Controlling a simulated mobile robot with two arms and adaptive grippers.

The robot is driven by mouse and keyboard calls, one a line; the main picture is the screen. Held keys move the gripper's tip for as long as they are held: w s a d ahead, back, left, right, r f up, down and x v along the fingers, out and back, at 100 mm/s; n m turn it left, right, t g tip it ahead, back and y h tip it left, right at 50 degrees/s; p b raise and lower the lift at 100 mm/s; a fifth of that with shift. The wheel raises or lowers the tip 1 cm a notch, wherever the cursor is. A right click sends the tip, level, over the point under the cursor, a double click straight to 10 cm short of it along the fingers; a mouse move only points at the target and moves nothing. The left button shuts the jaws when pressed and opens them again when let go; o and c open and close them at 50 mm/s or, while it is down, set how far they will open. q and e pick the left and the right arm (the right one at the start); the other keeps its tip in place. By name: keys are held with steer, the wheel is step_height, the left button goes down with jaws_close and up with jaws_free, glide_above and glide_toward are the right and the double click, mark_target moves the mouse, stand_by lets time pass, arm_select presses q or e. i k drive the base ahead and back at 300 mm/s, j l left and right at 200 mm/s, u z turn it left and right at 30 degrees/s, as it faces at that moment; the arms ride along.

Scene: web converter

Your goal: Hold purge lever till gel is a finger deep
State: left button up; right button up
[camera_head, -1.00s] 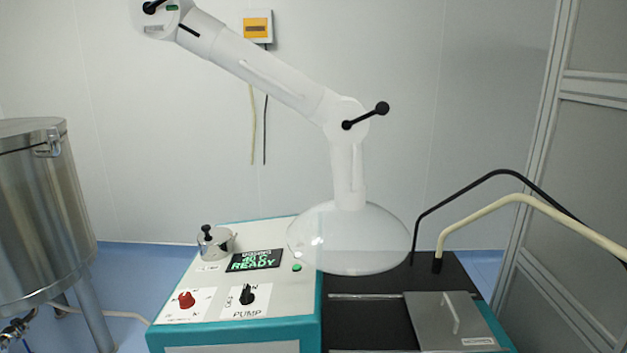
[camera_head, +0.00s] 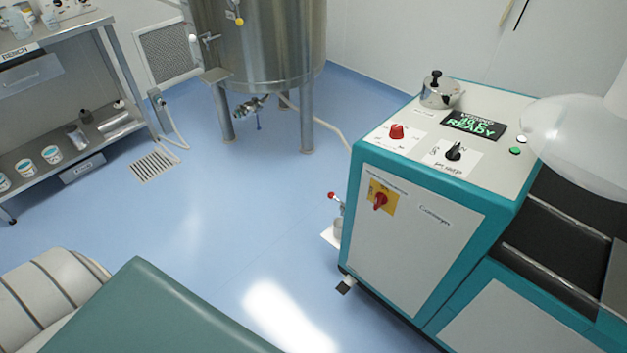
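A small valve with a red-knobbed lever (camera_head: 332,196) sticks out from the left side of the white and teal machine (camera_head: 415,250). I take it for the purge lever; no label on it can be read. A small greyish cup (camera_head: 338,228) stands below it on a white ledge (camera_head: 329,238), partly hidden by the machine's edge. The inside of the cup and any gel cannot be made out. Neither of my grippers is in view.
The machine's top carries a lidded metal pot (camera_head: 440,92), a READY display (camera_head: 474,125), a red knob (camera_head: 396,131) and a PUMP switch (camera_head: 454,152). A steel tank (camera_head: 265,45) stands behind. A bench (camera_head: 75,75) is at left. Blue floor (camera_head: 230,220) lies clear between.

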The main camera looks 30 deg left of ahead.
mark_target(331, 195)
steer(key=u, duration=0.75)
